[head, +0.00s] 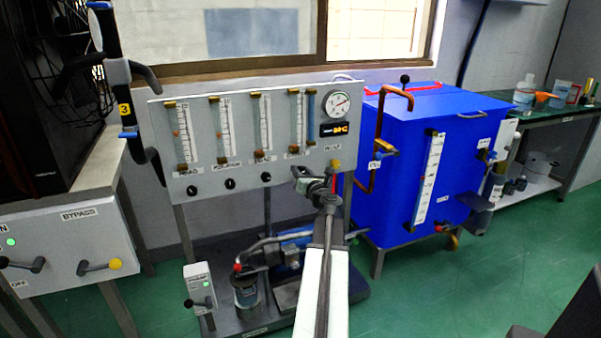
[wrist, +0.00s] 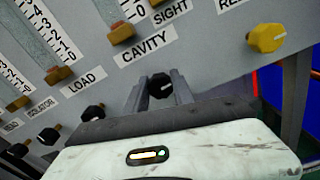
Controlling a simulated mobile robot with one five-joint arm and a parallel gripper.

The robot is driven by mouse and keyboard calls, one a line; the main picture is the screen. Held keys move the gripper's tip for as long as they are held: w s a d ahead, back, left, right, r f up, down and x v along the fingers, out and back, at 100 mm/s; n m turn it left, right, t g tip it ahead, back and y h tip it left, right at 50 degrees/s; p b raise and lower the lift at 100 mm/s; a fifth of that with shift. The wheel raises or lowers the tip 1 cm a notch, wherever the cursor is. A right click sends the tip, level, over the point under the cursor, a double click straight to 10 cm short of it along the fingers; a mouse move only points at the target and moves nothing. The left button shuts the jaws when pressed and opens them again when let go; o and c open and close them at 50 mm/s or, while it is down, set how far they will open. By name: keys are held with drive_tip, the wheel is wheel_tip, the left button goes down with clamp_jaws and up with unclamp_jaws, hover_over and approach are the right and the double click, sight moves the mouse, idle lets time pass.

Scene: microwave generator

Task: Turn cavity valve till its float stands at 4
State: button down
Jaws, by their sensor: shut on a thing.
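The cavity valve is a small black knob (wrist: 160,85) with a pale mark on its face, just below the CAVITY label (wrist: 145,47) in the wrist view. My gripper (wrist: 158,92) is shut on this knob, one finger on each side. In the head view my gripper (head: 318,184) is at the lower right of the grey panel and hides the knob. The cavity flow tube (head: 297,120) stands above it on the panel. Its float is too small to read. Only the bottom of its scale (wrist: 132,10), near 0 and 1, shows in the wrist view.
Other black knobs (wrist: 92,113) sit left along the panel under their tubes. A yellow knob (wrist: 266,38) is to the right. A round gauge (head: 338,105) is on the panel. A blue tank (head: 420,130) stands right, with copper pipe (head: 379,130) between. A pump (head: 290,255) sits below.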

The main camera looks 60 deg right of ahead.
drive_tip(key=n, duration=0.9)
drive_tip(key=shift+n, duration=0.4)
idle(0.4)
drive_tip(key=c, duration=1.1)
unclamp_jaws()
drive_tip(key=shift+o, duration=0.2)
drive_tip(key=v, duration=0.8)
drive_tip(key=shift+d, duration=0.1)
